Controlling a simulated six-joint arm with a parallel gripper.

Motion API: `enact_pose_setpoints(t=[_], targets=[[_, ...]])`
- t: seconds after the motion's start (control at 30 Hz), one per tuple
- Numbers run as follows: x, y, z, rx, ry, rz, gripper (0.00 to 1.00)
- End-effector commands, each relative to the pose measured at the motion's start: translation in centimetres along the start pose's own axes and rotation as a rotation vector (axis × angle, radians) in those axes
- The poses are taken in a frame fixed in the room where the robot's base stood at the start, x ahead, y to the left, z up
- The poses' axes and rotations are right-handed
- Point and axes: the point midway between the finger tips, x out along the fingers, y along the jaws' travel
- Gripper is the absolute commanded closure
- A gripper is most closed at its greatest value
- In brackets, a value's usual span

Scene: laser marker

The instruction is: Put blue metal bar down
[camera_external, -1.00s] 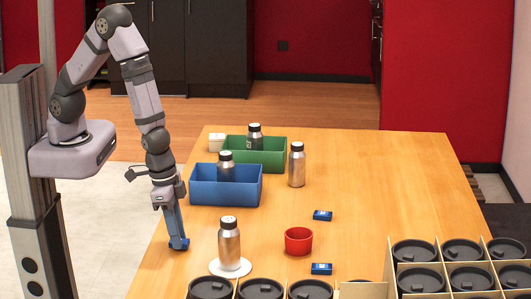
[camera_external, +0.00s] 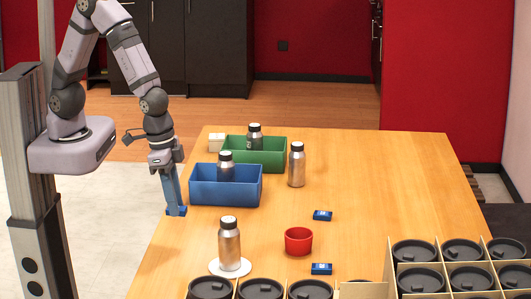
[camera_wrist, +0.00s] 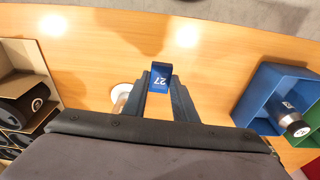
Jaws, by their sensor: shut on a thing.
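The blue metal bar (camera_wrist: 161,76) is a small blue block marked 27 in the wrist view, held between my fingertips. In the external view the bar (camera_external: 177,211) shows at the tip of my gripper (camera_external: 175,207), by the table's left edge. My gripper (camera_wrist: 160,82) is shut on it in the wrist view. The bar looks raised above the table, but its exact height is hard to tell. Two similar blue pieces lie on the table, one (camera_external: 322,215) right of the middle and one (camera_external: 321,268) nearer the front.
A blue bin (camera_external: 225,196) with a bottle stands right of my gripper, a green bin (camera_external: 270,160) behind it. A bottle (camera_external: 229,246) stands on a white disc, beside a red cup (camera_external: 298,240). A divided box (camera_external: 390,262) of black-lidded cups is front right.

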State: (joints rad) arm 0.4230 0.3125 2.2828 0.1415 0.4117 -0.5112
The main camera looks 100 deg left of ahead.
Motion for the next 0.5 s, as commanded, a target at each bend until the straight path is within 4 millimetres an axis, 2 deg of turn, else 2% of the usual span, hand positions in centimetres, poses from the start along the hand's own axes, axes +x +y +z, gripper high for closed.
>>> enact_pose_setpoints(t=[0.17,0.27,0.37,0.5], targets=[[-1.6,-0.7,-0.8,0.034,-0.002,0.002,0.97],[-3.2,-1.6,-1.5,0.071,-0.003,0.005,0.97],[-5.3,-2.9,-2.6,0.098,-0.005,0.006,0.97],[-8.6,-5.7,-4.6,0.091,-0.005,0.005,0.97]])
